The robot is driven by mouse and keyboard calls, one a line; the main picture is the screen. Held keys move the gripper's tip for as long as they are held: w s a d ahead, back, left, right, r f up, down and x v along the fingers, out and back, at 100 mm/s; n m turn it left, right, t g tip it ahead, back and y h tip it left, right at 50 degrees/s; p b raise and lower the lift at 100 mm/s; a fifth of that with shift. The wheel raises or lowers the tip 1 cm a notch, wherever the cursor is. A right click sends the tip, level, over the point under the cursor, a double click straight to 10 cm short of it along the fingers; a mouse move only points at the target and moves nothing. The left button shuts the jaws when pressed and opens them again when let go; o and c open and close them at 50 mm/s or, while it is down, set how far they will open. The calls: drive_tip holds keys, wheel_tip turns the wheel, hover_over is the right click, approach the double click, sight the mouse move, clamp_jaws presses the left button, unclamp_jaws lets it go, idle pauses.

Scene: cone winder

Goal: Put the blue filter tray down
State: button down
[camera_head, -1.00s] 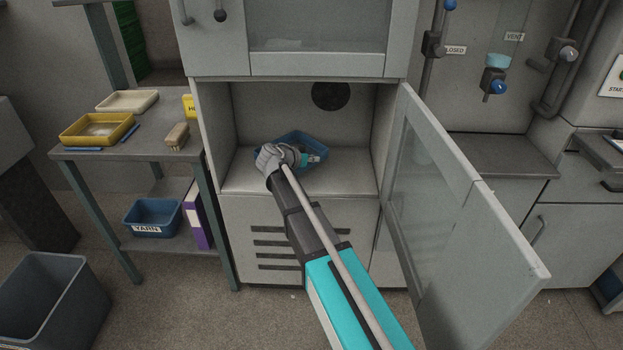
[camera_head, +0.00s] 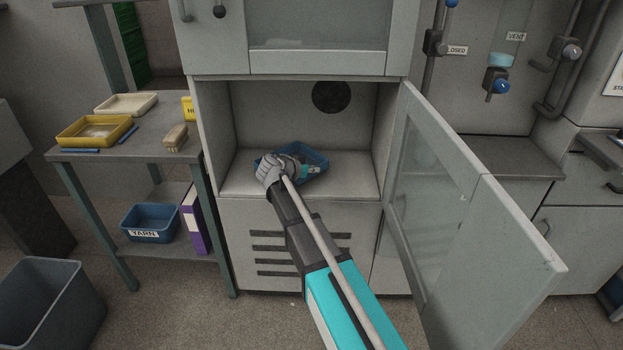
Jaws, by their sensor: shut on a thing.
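The blue filter tray (camera_head: 317,157) is inside the open lower compartment of the grey cabinet, over its pale floor (camera_head: 350,182). My gripper (camera_head: 307,169) reaches in from the front and is shut on the tray. My wrist and arm hide the tray's near left part and most of the fingers. I cannot tell whether the tray's underside touches the compartment floor.
The cabinet's glazed door (camera_head: 460,210) stands open on the right of my arm. A side table (camera_head: 150,147) on the left carries a yellow tray (camera_head: 95,130), a cream tray (camera_head: 127,104) and a brush (camera_head: 175,137). A blue YARN bin (camera_head: 151,222) sits on its lower shelf.

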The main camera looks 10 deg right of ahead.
drive_tip(key=shift+f+b, duration=0.8)
drive_tip(key=shift+f, duration=0.35)
drive_tip(key=shift+f, duration=0.1)
drive_tip(key=c, duration=0.8)
unclamp_jaws()
drive_tip(key=shift+o, duration=0.2)
drive_tip(key=shift+r, duration=0.2)
drive_tip(key=p+v, duration=0.5)
drive_tip(key=v, duration=0.7)
